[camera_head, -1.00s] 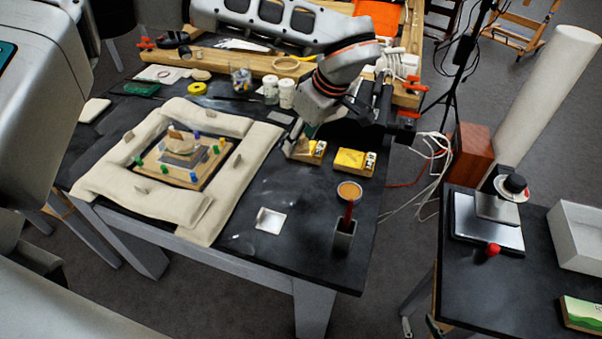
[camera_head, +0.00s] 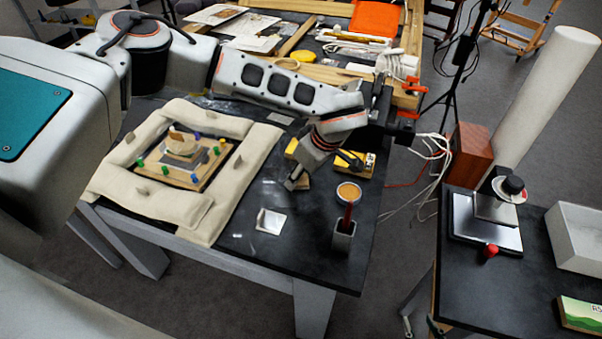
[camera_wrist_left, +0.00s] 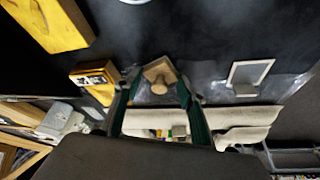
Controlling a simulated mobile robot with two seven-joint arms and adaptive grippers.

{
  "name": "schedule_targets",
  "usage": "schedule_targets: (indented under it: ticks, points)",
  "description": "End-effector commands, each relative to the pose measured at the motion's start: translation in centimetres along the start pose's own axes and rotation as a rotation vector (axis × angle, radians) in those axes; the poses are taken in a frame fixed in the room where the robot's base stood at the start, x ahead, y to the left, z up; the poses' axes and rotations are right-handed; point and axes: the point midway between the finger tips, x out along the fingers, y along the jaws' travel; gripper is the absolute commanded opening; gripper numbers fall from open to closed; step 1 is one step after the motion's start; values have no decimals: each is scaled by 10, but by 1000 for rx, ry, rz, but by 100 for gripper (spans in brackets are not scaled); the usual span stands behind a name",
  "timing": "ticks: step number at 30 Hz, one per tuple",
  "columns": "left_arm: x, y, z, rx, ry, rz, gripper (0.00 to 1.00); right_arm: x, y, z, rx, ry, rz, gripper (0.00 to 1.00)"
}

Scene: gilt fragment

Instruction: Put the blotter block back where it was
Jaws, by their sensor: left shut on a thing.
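The blotter block (camera_wrist_left: 160,70) is a small square wooden block with a round knob. In the left wrist view it sits between the green-padded fingers of my left gripper (camera_wrist_left: 158,82), which is shut on it. In the head view my left gripper (camera_head: 296,182) is at the middle of the dark table, in front of the yellow boxes. The edge of the block (camera_head: 304,184) shows beside the fingers. I cannot tell whether it touches the table. My right gripper is not seen.
A pale square plate (camera_head: 270,221), a bowl of orange stuff (camera_head: 348,192) and a grey holder with a red-handled tool (camera_head: 343,236) stand nearby. A yellow box (camera_head: 355,163) lies behind. A cushioned frame (camera_head: 150,192) fills the table's left. Bare table lies around the plate.

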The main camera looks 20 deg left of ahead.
Motion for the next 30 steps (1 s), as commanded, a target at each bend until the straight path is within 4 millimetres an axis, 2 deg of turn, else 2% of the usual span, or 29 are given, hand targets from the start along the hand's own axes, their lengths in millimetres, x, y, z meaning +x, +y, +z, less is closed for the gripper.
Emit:
schedule_targets:
  ticks: [5,6,8,20,25,30]
  points:
    - [3,0,1,1,0,0,22,1,0,1,0,1,0,33]
    - [3,0,1,1,0,0,43,1,0,1,0,1,0,33]
    - [3,0,1,1,0,0,57,1,0,1,0,1,0,33]
    - [-1,0,-1,0,0,0,57,0,0,1,0,-3,-1,33]
    - [-22,1,-1,0,1,4,57,2,-1,5,0,-4,-1,33]
    - [-57,1,0,1,2,5,57,4,-2,9,0,-5,-1,33]
